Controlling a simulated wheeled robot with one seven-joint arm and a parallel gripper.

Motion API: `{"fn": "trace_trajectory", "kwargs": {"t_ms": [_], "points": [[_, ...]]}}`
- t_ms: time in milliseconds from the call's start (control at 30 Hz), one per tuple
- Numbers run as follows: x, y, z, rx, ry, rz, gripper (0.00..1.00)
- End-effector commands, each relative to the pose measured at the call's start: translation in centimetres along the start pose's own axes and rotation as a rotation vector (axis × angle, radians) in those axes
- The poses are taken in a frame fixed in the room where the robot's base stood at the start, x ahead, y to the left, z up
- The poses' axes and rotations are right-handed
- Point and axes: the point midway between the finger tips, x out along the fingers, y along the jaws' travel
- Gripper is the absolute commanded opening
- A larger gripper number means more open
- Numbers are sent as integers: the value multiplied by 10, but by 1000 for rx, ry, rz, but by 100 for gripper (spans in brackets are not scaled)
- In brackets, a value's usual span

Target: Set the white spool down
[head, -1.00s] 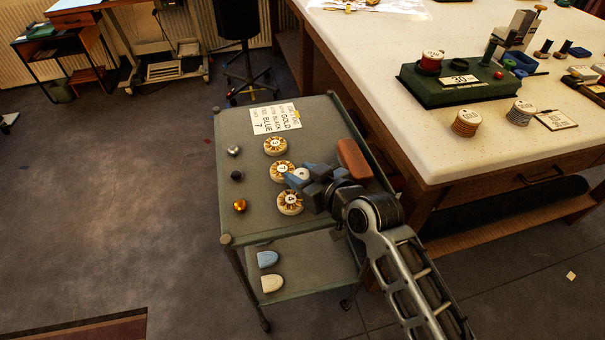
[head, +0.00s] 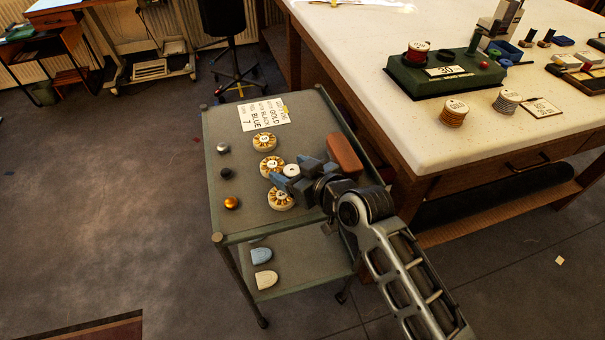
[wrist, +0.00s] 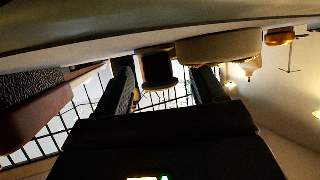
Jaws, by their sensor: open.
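The white spool (head: 291,170) is on the grey trolley top (head: 240,190), beside the middle patterned disc. Its pale round top shows between the fingers of my gripper (head: 289,172) in the head view. In the wrist view, which is upside down, the spool (wrist: 157,70) appears dark with its end against the trolley surface. It stands upright between the two fingers (wrist: 165,88), with a gap on each side. My gripper is open and low around the spool. The fingers partly hide the spool in the head view.
Patterned discs (head: 264,142) stand in a row left of my gripper. Small knobs (head: 231,203) line the trolley's left edge. A red-brown block (head: 344,154) lies close on the right. A written card (head: 263,114) lies at the back. A white-topped table (head: 430,130) stands to the right.

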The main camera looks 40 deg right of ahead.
Motion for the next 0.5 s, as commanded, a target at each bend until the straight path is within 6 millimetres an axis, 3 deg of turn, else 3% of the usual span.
{"fn": "trace_trajectory", "kwargs": {"t_ms": [167,500], "points": [[-22,0,0,1,1,1,68],[-91,0,1,0,-1,-1,68]]}}
